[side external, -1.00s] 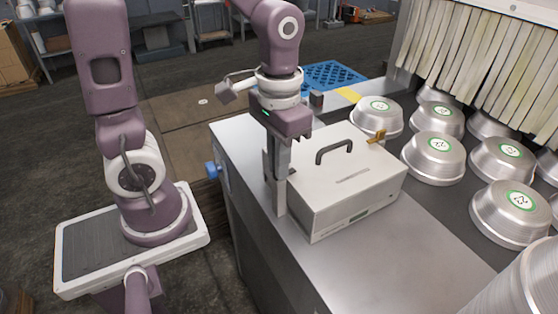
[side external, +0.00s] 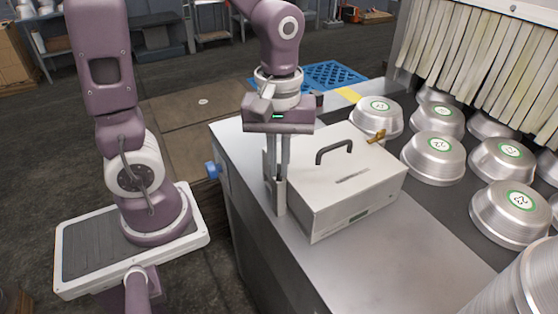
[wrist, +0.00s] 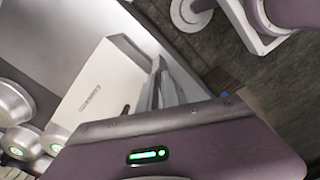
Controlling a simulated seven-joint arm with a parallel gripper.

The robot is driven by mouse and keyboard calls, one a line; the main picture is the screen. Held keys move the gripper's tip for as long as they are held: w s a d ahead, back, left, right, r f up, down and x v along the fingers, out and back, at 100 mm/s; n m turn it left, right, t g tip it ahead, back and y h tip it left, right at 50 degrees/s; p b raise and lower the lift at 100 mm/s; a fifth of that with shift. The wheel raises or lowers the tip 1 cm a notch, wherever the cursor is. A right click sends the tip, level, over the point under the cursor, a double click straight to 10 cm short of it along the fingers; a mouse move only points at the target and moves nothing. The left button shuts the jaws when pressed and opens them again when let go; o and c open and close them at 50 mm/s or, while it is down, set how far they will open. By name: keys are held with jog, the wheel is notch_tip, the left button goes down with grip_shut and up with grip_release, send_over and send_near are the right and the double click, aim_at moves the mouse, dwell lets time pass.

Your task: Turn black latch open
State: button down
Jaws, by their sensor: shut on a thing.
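A white metal box (side external: 330,205) with a black carry handle (side external: 334,148) on its lid stands on the steel counter. My gripper (side external: 275,200) points straight down against the box's left side, its fingers reaching low beside the wall. The black latch is hidden behind and between my fingers in both current views, so its angle cannot be told. My gripper is shut on it there. In the wrist view, my fingers (wrist: 160,78) meet the edge of the white box (wrist: 105,75). A brass latch (side external: 376,137) sits on the box's far right side.
Several silver pans with green-ringed labels (side external: 433,155) stand right of the box. A blue knob (side external: 212,170) sticks out of the counter's left side. A blue grid mat (side external: 335,74) lies behind. The counter (side external: 400,240) in front of the box is clear.

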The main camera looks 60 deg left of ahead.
aim_at(279, 169)
jog(key=n, duration=0.6)
jog(key=shift+n, duration=0.3)
dwell(0.4)
jog(key=c, duration=1.6)
grip_release()
jog(key=shift+o, duration=0.2)
notch_tip(279, 169, up, 7)
jog(key=shift+r, duration=0.1)
